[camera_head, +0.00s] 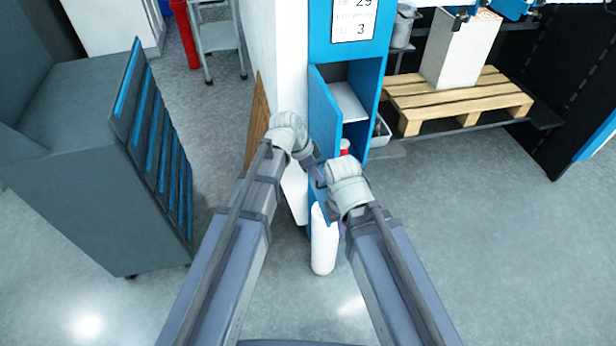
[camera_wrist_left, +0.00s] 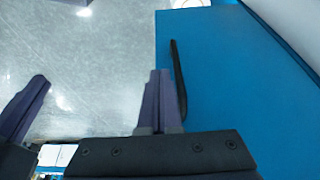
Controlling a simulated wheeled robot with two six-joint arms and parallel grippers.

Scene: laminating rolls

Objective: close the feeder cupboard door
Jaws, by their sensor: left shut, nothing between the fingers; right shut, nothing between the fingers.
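The blue feeder cupboard (camera_head: 369,90) stands at the centre of the head view. Its blue door (camera_head: 324,110) stands open toward me on the left side, showing the inside and a pale shelf (camera_head: 347,101). In the left wrist view, a blue panel (camera_wrist_left: 235,90) with a dark bar handle (camera_wrist_left: 179,80) fills the right side. My left gripper (camera_head: 308,160) is shut and empty, low beside the door; its fingers (camera_wrist_left: 160,85) show close to the handle. Whether they touch it I cannot tell. My right gripper (camera_head: 318,178) is shut and empty, just below the left one.
A white cylinder (camera_head: 323,243) is below my right gripper. A grey cabinet with blue-edged slots (camera_head: 90,150) stands left. A pallet (camera_head: 455,98) with a white block (camera_head: 460,48) is back right. The floor at right is clear.

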